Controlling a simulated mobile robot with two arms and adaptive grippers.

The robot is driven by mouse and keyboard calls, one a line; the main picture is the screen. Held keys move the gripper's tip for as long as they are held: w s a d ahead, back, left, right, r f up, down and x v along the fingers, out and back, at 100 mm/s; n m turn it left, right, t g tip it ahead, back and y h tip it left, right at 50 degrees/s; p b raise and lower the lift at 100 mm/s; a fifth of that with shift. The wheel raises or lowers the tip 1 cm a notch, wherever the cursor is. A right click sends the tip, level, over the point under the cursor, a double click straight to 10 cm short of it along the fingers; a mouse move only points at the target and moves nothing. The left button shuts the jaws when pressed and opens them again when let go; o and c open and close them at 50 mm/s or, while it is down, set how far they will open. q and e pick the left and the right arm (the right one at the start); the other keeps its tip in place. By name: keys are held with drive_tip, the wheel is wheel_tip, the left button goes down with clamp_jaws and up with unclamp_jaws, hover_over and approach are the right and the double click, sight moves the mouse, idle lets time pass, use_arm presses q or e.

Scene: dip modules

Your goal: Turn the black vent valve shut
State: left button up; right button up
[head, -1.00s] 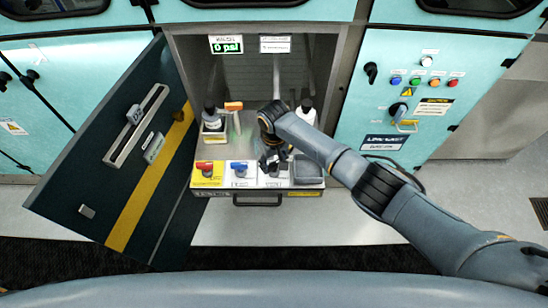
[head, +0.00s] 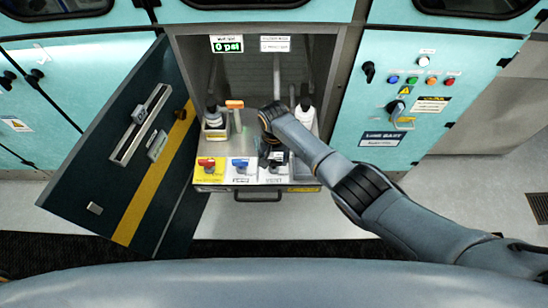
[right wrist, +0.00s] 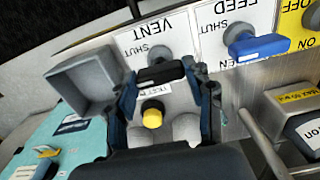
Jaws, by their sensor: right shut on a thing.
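The black vent valve (right wrist: 160,74) shows in the right wrist view on a white plate marked VENT and SHUT. Its round grey hub is above the black lever in that picture. My right gripper (right wrist: 166,92) has one finger on each side of the lever and is shut on it. In the head view my right gripper (head: 272,152) is over the vent plate at the front of the cabinet and largely hides the valve. My left gripper is not in view.
The blue feed valve (head: 240,164) and the red valve (head: 207,163) sit to the left on the same panel. The open dark door (head: 115,165) is at the left. A grey tray (right wrist: 88,80) is beside the vent plate.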

sight(274, 161)
idle(0.3)
drive_tip(key=o, duration=1.2)
drive_tip(key=shift+c, duration=0.2)
drive_tip(key=shift+r, duration=0.15)
wheel_tip(274, 161, up, 12)
